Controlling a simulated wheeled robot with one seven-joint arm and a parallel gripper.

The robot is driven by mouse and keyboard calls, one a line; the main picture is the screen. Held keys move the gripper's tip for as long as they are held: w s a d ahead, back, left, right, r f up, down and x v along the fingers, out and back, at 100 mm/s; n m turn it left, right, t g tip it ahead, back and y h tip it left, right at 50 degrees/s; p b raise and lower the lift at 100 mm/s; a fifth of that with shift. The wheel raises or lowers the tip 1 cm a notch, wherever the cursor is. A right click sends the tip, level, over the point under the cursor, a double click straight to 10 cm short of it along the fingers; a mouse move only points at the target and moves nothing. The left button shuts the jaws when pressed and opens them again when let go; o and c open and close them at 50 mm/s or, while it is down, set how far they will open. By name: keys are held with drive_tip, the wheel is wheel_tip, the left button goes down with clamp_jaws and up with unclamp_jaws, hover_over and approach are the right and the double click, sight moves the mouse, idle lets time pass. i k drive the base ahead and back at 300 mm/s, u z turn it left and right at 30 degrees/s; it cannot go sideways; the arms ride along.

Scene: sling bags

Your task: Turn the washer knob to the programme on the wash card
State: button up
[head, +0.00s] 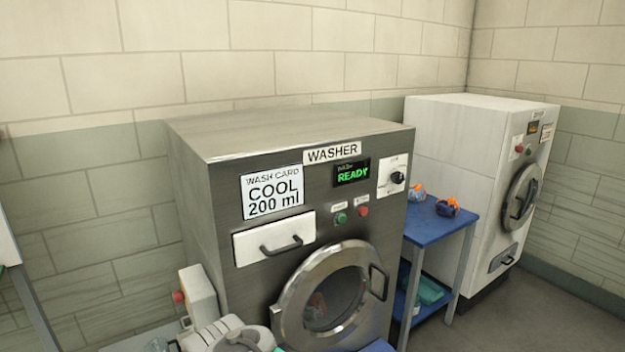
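The grey metal washer (255,140) stands in the middle of the head view, under a WASHER label. Its wash card (272,194) reads COOL, 200 ml. The black washer knob (397,177) sits on a white plate at the upper right of its front; the small markings there are too small to read. The display (352,172) beside it shows READY in green. The round door (334,298) looks shut, with something orange and blue behind its glass. White and grey parts of my arm show at the bottom edge; my gripper's fingers cannot be made out.
A blue side table (437,226) with orange and blue items (447,206) stands right of the washer, with teal cloth (430,290) on its lower shelf. A white machine (455,150) stands farther right. A box with a red button (198,296) is at lower left.

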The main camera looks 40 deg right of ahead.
sight(396, 177)
drive_tip(key=u, duration=0.95)
drive_tip(key=k, duration=1.2)
drive_tip(key=z, duration=1.35)
drive_tip(key=i, duration=0.4)
drive_tip(key=u, duration=0.05)
